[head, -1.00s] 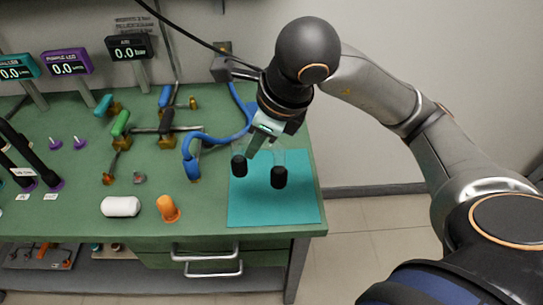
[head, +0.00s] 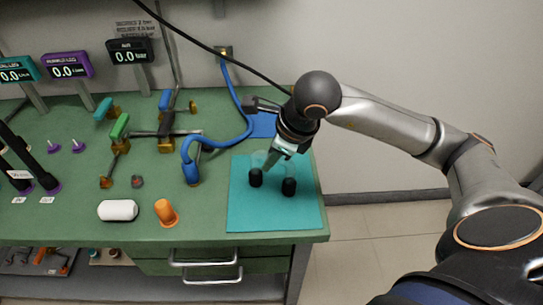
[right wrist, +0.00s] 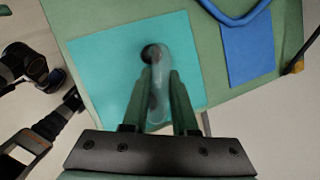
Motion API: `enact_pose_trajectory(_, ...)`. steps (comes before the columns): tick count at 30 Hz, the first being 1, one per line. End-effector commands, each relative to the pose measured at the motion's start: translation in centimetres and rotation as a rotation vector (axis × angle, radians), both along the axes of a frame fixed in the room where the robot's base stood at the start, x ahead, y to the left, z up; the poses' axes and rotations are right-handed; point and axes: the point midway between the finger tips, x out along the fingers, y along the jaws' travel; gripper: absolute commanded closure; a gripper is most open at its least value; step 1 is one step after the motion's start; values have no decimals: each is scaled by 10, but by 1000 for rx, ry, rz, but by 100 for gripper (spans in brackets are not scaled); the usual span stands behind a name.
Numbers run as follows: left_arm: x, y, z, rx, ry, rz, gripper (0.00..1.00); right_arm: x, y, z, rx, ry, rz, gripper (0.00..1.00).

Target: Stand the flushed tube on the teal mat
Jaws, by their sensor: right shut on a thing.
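The tube is a clear, curved piece with two black ends, one on the left (head: 255,178) and one on the right (head: 289,187). My right gripper (head: 273,160) is shut on its clear upper part. The tube is upright over the teal mat (head: 245,215), black ends down. I cannot tell whether they touch the mat. In the right wrist view the clear tube (right wrist: 160,65) runs between the fingers of the gripper (right wrist: 157,85), above the teal mat (right wrist: 95,60). One black end shows plainly there; the other is partly hidden.
An orange piece (head: 166,213) and a white cylinder (head: 117,210) lie left of the mat on the green bench (head: 200,220). A blue hose (head: 238,95) and a blue pad (head: 263,124) are behind it. Valves and three displays stand further left. The mat's front is clear.

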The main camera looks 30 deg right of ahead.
Motion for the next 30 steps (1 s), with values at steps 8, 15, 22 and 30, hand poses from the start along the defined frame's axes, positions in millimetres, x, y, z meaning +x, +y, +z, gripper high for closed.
enact_pose_trajectory(8, 3, 0, -2, 0, -7, -1, 100, 0, 0, -3, 0, 0, 0, 64)
enact_pose_trajectory(15, 3, 0, -1, 1, -9, -1, 100, 0, 0, -3, 0, 0, -1, 43)
enact_pose_trajectory(22, 1, 1, 0, 2, -7, 0, 100, 0, 0, -1, 0, 0, -1, 43)
enact_pose_trajectory(30, -1, 1, 5, 1, -3, 1, 100, -14, -3, 34, -3, -7, 0, 43)
